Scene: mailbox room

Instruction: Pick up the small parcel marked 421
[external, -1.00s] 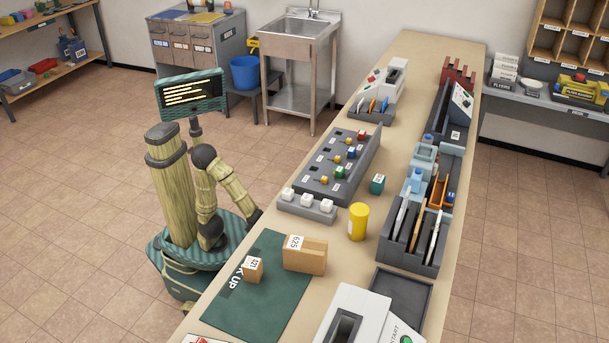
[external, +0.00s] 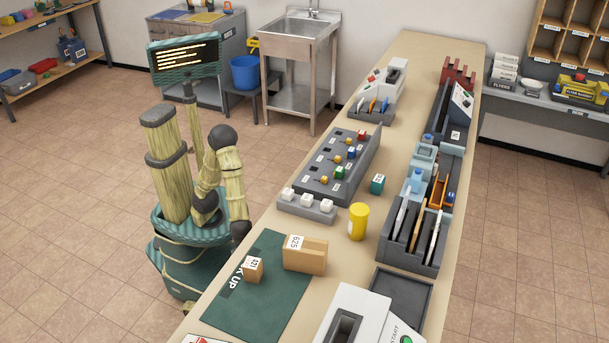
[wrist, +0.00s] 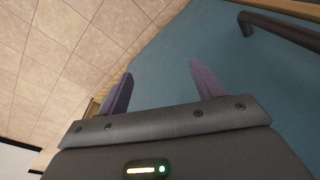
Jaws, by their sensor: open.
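The small parcel marked 421 (external: 253,269) is a little brown box on the dark green mat (external: 268,315), near the mat's left edge. A larger brown box marked 625 (external: 305,256) stands just to its right, a small gap apart. In the wrist view my gripper (wrist: 158,82) is open, its two fingers spread with nothing between them. In the external view the end of my arm hangs beside the counter's left edge, up and left of the small parcel; the fingers cannot be made out there. The wrist view does not show the parcel clearly.
The long counter (external: 412,80) runs away to the back. A yellow bottle (external: 358,221), a grey tray with white blocks (external: 307,201) and a slotted rack (external: 412,238) stand past the boxes. A white machine (external: 357,318) is at the front. The floor on the left is clear.

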